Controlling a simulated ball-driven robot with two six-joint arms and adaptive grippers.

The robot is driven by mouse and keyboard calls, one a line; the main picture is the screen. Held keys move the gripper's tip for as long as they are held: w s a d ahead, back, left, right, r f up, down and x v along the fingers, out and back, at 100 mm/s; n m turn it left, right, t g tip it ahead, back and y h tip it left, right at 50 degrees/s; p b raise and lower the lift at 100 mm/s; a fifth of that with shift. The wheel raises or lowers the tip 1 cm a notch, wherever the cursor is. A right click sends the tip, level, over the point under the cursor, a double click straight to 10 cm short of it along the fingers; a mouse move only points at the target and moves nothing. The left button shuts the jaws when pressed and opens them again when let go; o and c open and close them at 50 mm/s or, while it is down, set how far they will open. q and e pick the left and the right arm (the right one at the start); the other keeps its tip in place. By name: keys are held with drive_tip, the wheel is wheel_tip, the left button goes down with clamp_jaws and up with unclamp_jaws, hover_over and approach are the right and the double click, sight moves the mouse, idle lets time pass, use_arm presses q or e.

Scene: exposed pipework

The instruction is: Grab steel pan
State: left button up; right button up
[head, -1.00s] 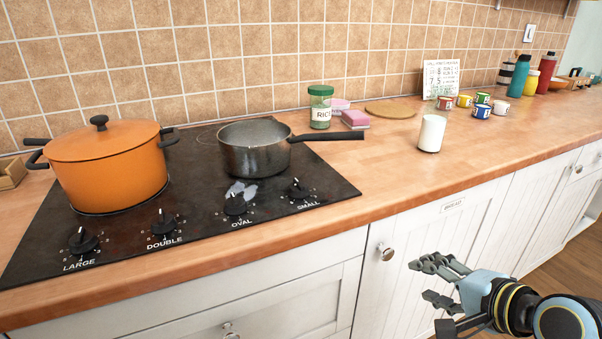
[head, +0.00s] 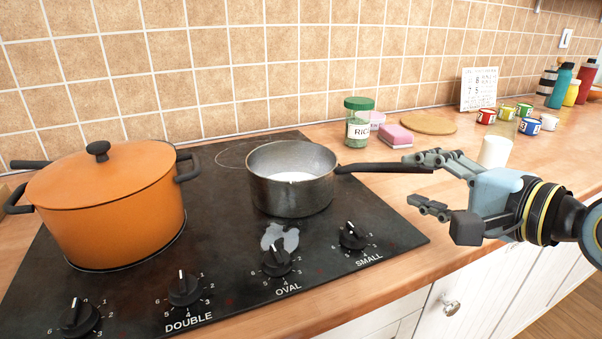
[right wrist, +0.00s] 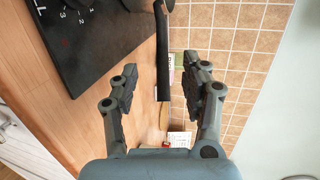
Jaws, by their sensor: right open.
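The steel pan (head: 291,190) stands on the right part of the black cooktop, its dark handle (head: 385,168) pointing right over the counter. My right gripper (head: 424,181) is open at the handle's free end, with one finger near the handle tip and the other lower and nearer the front. In the right wrist view the handle (right wrist: 163,70) reaches down into the space between my right gripper's (right wrist: 160,85) open fingers, and neither finger visibly touches it. The pan's body is mostly out of that view. My left gripper is not in view.
An orange lidded pot (head: 110,205) stands on the left of the cooktop (head: 225,245). A rice jar (head: 359,122), pink sponges (head: 396,135) and a round board (head: 427,124) lie behind the handle. A white cup (head: 495,151) stands behind my right gripper. Small cups and bottles are farther right.

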sight(381, 169)
drive_tip(key=x, duration=0.4)
drive_tip(key=shift+s, duration=0.1)
drive_tip(key=shift+w+a, duration=0.2)
drive_tip(key=shift+w, duration=0.05)
drive_tip(key=x, duration=0.4)
drive_tip(key=shift+w+a+b, duration=0.2)
drive_tip(key=shift+a+b, duration=0.1)
drive_tip(key=shift+b, duration=0.05)
drive_tip(key=shift+w+a, duration=0.1)
drive_tip(key=shift+w, duration=0.15)
drive_tip(key=c, duration=0.3)
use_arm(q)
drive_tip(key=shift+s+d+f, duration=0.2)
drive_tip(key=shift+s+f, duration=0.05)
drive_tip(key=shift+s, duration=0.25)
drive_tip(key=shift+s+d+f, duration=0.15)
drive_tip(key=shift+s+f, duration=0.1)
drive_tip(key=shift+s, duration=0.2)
use_arm(e)
clamp_jaws()
